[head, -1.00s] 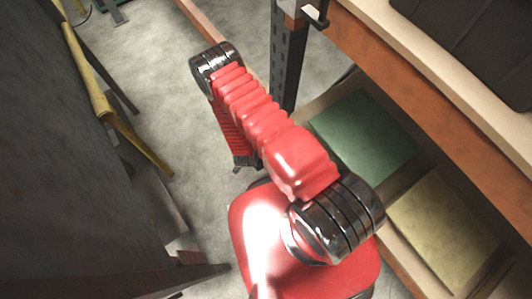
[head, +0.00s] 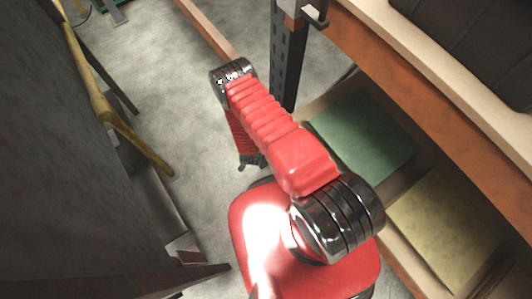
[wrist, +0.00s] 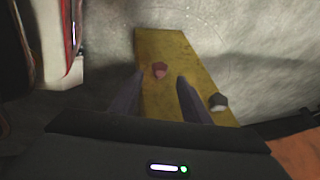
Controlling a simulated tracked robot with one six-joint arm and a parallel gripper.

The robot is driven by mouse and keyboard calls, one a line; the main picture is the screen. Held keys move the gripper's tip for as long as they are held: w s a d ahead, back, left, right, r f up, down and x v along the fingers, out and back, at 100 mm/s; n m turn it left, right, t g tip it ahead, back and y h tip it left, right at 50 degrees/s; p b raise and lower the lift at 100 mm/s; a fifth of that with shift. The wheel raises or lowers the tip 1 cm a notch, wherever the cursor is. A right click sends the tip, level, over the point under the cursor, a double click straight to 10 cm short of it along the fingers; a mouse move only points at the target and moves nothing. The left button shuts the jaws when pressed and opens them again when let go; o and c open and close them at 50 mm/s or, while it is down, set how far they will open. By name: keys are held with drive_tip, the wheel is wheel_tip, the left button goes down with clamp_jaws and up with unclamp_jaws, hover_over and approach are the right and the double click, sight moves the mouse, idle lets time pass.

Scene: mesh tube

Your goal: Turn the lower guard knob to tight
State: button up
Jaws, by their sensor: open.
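In the head view my gripper (head: 249,164) shows small below my arm, and neither knob can be made out.
In the head view a dark panel (head: 70,190) fills the left, with a yellow rail (head: 105,108) beside it. A shelf with an orange edge (head: 430,85) stands right, holding a green sheet (head: 362,137) and a yellow sheet (head: 443,217). Grey floor (head: 165,75) lies between.

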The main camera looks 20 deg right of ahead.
drive_tip(key=x, duration=0.6)
drive_tip(key=shift+f, duration=0.15)
drive_tip(key=shift+d, duration=0.1)
drive_tip(key=c, duration=1)
